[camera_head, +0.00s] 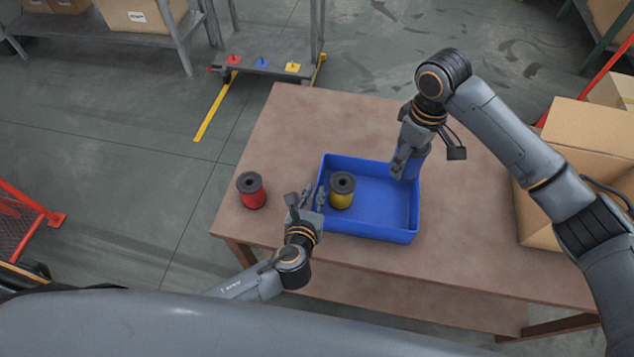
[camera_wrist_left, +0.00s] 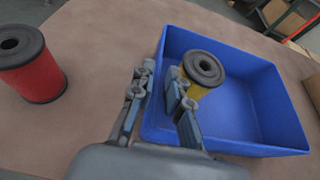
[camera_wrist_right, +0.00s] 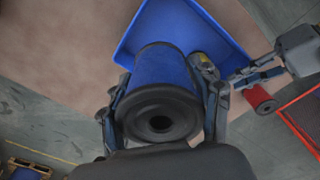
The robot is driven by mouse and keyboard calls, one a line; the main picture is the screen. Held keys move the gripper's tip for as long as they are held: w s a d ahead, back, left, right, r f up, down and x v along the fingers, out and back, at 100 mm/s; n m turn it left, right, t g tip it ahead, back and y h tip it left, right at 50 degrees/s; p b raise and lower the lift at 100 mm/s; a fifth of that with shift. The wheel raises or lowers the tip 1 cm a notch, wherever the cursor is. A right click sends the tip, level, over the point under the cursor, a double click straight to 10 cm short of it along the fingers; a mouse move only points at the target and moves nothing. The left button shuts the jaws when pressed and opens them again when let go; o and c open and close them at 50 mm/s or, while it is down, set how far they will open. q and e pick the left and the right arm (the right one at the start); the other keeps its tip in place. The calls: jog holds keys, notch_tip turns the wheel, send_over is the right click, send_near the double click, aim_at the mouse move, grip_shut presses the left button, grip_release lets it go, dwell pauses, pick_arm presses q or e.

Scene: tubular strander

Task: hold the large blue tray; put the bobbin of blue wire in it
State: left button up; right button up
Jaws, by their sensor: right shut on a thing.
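The large blue tray (camera_head: 385,212) sits on the brown table, with a bobbin of yellow wire (camera_head: 342,190) standing inside at its left end. My left gripper (camera_head: 308,192) is at the tray's left wall. In the left wrist view its fingers (camera_wrist_left: 158,84) are apart, one outside the wall and one inside beside the yellow bobbin. My right gripper (camera_head: 407,165) is shut on the bobbin of blue wire (camera_head: 414,164), held over the tray's right end. In the right wrist view the blue bobbin (camera_wrist_right: 162,78) lies between both fingers, its black flange facing the camera.
A bobbin of red wire (camera_head: 252,191) stands on the table (camera_head: 300,120) left of the tray. An open cardboard box (camera_head: 575,140) is at the right. The table's back left is clear.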

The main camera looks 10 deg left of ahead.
pick_arm(q)
jog(key=x, duration=0.6)
jog(key=shift+s, duration=0.1)
grip_shut()
pick_arm(e)
send_over(388, 209)
notch_tip(388, 209, down, 10)
jog(key=shift+r, duration=0.2)
dwell(1.1)
pick_arm(q)
jog(key=shift+s+f, duration=0.1)
pick_arm(e)
jog(key=shift+f, duration=0.1)
dwell(1.2)
jog(key=shift+f, duration=4.5)
